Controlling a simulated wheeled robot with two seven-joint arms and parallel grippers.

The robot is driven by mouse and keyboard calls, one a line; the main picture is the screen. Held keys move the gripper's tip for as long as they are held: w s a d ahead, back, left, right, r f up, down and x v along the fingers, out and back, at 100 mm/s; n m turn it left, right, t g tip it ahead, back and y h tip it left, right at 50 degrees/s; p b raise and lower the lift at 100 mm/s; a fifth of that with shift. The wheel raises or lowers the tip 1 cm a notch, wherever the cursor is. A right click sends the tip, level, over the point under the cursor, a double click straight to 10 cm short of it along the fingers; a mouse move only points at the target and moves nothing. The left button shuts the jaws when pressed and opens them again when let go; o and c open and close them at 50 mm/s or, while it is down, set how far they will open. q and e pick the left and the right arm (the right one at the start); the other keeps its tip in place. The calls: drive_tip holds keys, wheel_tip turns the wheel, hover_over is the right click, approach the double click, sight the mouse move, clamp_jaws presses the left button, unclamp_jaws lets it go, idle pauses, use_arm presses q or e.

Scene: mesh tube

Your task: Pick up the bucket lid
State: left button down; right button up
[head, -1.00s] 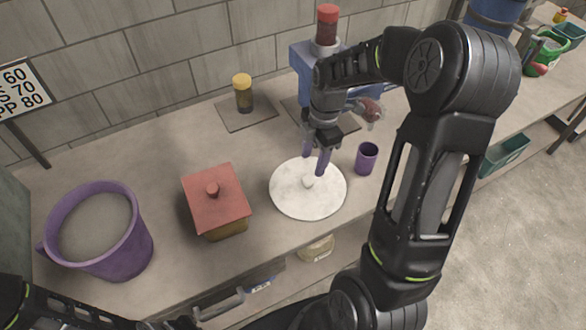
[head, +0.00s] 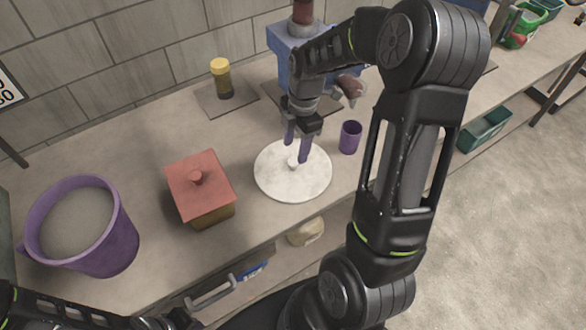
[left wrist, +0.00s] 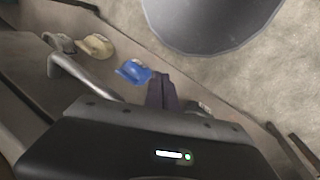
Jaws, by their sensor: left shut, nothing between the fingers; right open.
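The bucket lid (head: 272,180) is a round white disc with a small knob in its middle, lying flat on the counter. My right gripper (head: 297,156) is open and points down over it, with purple fingers on either side of the white knob (head: 293,163). I cannot tell whether the fingers touch the knob. A purple bucket (head: 110,250) with grey content stands at the far left of the counter. My left gripper (left wrist: 162,92) is shut and empty in the left wrist view, in front of the counter.
A box with a red lid (head: 197,178) stands between bucket and disc. A purple cup (head: 350,137) stands close to the disc's right. A yellow-capped jar (head: 221,78) and a blue device (head: 290,62) stand behind. A drawer handle (left wrist: 75,75) is near my left gripper.

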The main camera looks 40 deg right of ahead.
sight(293, 161)
drive_tip(key=f+b, duration=0.2)
drive_tip(key=f, duration=0.1)
drive_tip(key=f+b, duration=0.1)
drive_tip(key=f, duration=0.1)
drive_tip(key=shift+w+a+f, duration=0.15)
drive_tip(key=shift+a, duration=0.1)
drive_tip(key=shift+c, duration=0.4)
clamp_jaws()
idle(0.6)
